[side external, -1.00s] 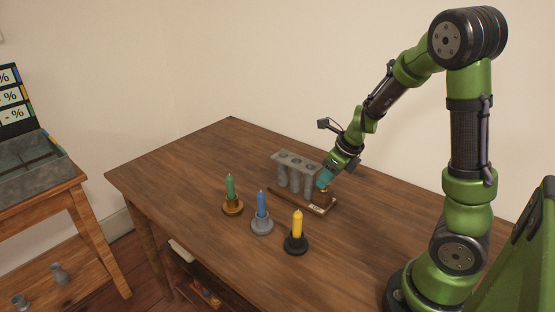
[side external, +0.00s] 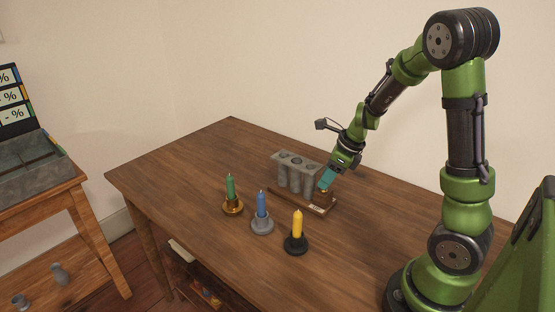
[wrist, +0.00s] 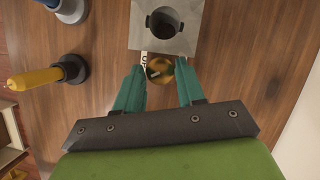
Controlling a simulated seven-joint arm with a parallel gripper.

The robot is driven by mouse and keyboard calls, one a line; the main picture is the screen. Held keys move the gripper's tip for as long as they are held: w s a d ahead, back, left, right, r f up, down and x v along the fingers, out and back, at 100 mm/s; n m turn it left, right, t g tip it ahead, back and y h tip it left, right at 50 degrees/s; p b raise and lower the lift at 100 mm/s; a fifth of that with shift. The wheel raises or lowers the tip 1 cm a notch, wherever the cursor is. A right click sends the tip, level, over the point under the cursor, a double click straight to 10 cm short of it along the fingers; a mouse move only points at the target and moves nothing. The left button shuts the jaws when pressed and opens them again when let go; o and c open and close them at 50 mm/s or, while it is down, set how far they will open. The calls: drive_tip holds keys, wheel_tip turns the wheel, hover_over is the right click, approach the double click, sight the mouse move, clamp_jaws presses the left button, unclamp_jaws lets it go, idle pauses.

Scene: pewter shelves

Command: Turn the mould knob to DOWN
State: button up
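The mould (side external: 297,172) is a grey block with holes in its top plate and several tubes under it, standing on a wooden base on the table. In the wrist view one dark hole shows in its grey plate (wrist: 185,42). The brass knob (wrist: 160,70) is at the near end of the base; in the side view it is small and partly hidden (side external: 325,193). A white label beside the knob shows letters like "UP", partly covered. My gripper (wrist: 160,66) is open, its teal fingers apart on either side of the knob in the wrist view. In the side view the fingertips are just above it.
Green (side external: 230,187), blue (side external: 262,204) and yellow (side external: 297,224) candles stand upright in holders in front of the mould. The table (side external: 160,170) is clear to the left. A second bench (side external: 45,190) with a grey tray stands at far left.

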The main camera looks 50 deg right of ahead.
drive_tip(key=o, duration=0.3)
drive_tip(key=shift+o, duration=0.2)
drive_tip(key=v, duration=1.7)
